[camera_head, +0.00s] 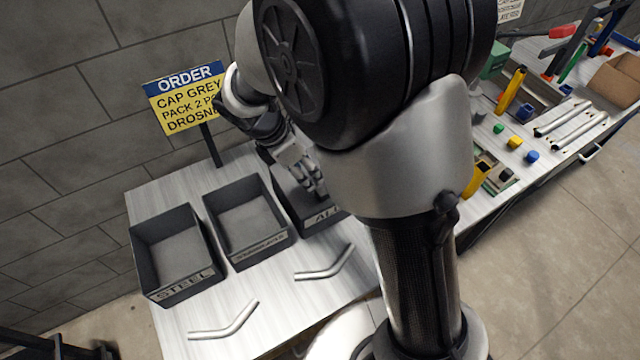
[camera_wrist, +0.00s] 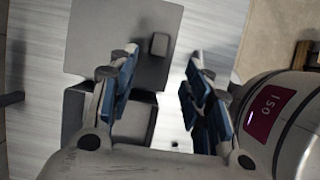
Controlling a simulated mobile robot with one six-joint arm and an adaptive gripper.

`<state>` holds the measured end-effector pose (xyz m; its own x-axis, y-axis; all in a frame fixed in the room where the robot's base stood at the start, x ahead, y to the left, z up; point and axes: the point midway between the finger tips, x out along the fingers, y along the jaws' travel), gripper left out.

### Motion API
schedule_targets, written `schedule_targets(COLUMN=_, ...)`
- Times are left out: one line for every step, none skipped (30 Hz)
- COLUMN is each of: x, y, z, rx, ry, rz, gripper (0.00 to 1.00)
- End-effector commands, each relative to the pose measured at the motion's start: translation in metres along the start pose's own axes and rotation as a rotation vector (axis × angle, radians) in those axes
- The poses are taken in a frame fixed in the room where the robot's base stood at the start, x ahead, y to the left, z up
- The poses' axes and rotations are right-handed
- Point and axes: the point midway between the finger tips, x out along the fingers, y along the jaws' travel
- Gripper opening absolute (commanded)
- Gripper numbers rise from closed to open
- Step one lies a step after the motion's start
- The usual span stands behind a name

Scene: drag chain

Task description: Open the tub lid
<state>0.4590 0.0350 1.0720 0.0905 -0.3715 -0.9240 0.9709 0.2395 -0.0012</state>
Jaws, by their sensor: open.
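A flat dark grey lid (camera_wrist: 90,45) shows in the wrist view, with a small block-shaped handle (camera_wrist: 159,44) near its right edge. My gripper (camera_wrist: 160,78) is open and empty; its blue-padded fingers stand either side of the line to the handle, which shows beyond the fingertips. In the head view my gripper (camera_head: 312,180) is over the third tub (camera_head: 321,218), whose label is partly hidden and begins "AL". My arm hides much of this tub. Whether the fingers touch the lid cannot be told.
A tub marked STEEL (camera_head: 183,288) and a middle tub (camera_head: 262,249) stand open to the left. Two bent grey tubes, one at left (camera_head: 226,325) and one nearer the middle (camera_head: 325,266), lie in front. An order sign (camera_head: 186,98) stands behind. Another bench with parts is at right.

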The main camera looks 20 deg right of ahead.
Motion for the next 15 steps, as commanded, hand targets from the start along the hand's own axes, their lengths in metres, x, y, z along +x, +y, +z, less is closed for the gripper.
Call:
schedule_targets(x=0.016, y=-0.001, z=-0.001, rx=0.000, ry=-0.001, rz=-0.005, gripper=0.45)
schedule_targets(x=0.022, y=-0.001, z=-0.001, rx=0.000, ry=-0.001, rz=-0.004, gripper=0.45)
schedule_targets(x=0.031, y=-0.001, z=-0.001, rx=0.001, ry=0.000, rz=-0.004, gripper=0.45)
schedule_targets(x=0.038, y=-0.001, z=-0.001, rx=0.001, ry=0.000, rz=-0.004, gripper=0.45)
schedule_targets(x=0.045, y=-0.001, z=-0.001, rx=0.001, ry=0.000, rz=-0.004, gripper=0.45)
schedule_targets(x=0.053, y=-0.001, z=-0.001, rx=0.001, ry=-0.001, rz=-0.004, gripper=0.45)
schedule_targets(x=0.060, y=-0.001, z=-0.001, rx=0.001, ry=0.000, rz=-0.003, gripper=0.45)
schedule_targets(x=0.066, y=-0.001, z=-0.001, rx=0.002, ry=0.001, rz=-0.004, gripper=0.45)
schedule_targets(x=0.074, y=-0.001, z=-0.001, rx=0.002, ry=0.000, rz=-0.004, gripper=0.45)
schedule_targets(x=0.079, y=-0.001, z=-0.001, rx=0.001, ry=0.000, rz=-0.003, gripper=0.45)
schedule_targets(x=0.084, y=-0.001, z=-0.001, rx=0.001, ry=0.000, rz=-0.002, gripper=0.45)
schedule_targets(x=0.090, y=-0.001, z=-0.001, rx=0.001, ry=0.001, rz=-0.003, gripper=0.45)
schedule_targets(x=0.094, y=-0.001, z=-0.001, rx=0.001, ry=0.001, rz=-0.002, gripper=0.45)
schedule_targets(x=0.098, y=-0.001, z=-0.001, rx=0.002, ry=0.001, rz=-0.002, gripper=0.45)
schedule_targets(x=0.102, y=0.000, z=-0.001, rx=0.002, ry=0.000, rz=-0.001, gripper=0.45)
